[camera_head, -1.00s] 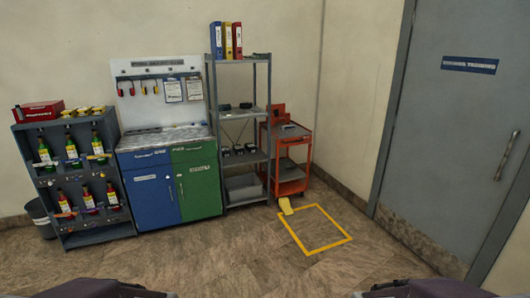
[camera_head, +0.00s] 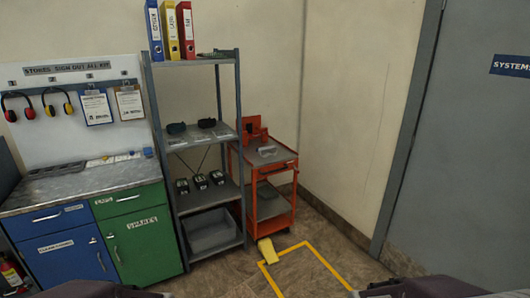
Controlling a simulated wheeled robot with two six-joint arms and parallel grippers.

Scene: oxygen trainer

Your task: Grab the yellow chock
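My arms show only as dark parts along the bottom edge of the head view, at the left and the right. Neither gripper's fingers are in view.
The orange cart (camera_head: 268,187) stands right of a grey shelf unit (camera_head: 166,122) holding binders and small devices. A blue and green cabinet (camera_head: 139,240) is at the left. A grey door (camera_head: 470,160) is at the right. The yellow outline (camera_head: 322,262) encloses bare floor.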

